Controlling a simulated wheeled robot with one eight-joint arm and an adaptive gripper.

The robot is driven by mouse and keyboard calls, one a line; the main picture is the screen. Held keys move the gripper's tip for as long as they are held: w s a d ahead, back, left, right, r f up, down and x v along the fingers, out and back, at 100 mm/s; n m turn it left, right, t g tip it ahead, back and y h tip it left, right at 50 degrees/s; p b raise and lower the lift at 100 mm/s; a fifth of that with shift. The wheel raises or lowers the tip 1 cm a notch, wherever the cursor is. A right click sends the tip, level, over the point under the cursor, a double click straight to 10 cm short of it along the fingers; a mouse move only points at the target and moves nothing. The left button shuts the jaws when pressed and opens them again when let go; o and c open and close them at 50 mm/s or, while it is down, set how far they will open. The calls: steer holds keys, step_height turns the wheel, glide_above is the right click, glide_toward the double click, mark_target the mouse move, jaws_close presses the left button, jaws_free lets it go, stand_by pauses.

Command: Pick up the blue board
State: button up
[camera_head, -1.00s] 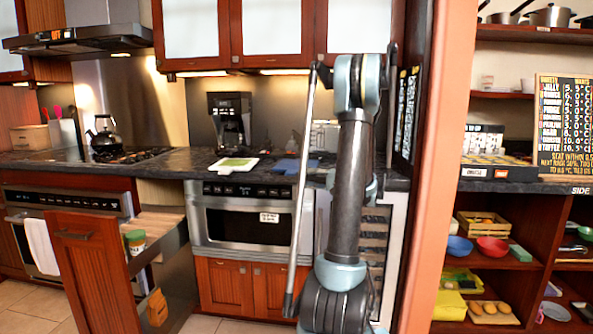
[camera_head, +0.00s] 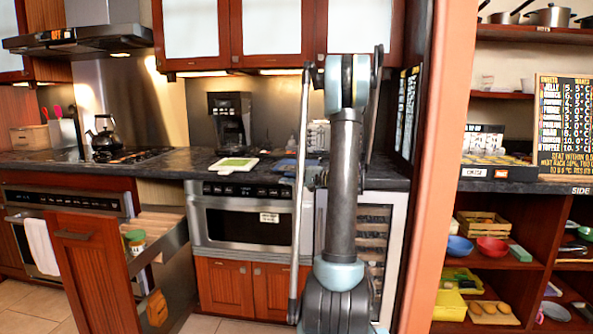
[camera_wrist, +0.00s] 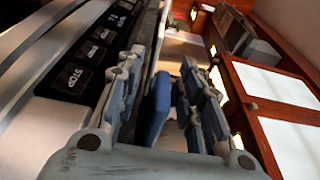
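The blue board (camera_head: 284,166) lies on the dark counter above the microwave drawer, partly hidden behind my arm in the head view. In the wrist view the blue board (camera_wrist: 156,108) appears as a blue edge between the two fingers of my gripper (camera_wrist: 163,85). The fingers are spread, with the board nearer the left one and a wider gap to the right one. I cannot tell whether the left finger touches it. In the head view my gripper is mostly hidden by my arm.
A white board with a green item (camera_head: 236,164) lies left of the blue board. A coffee maker (camera_head: 230,118) stands behind. The microwave drawer's control panel (camera_wrist: 85,60) is close beside my gripper. An orange-brown wall edge (camera_head: 440,170) stands to the right of my arm.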

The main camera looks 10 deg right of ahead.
jaws_close()
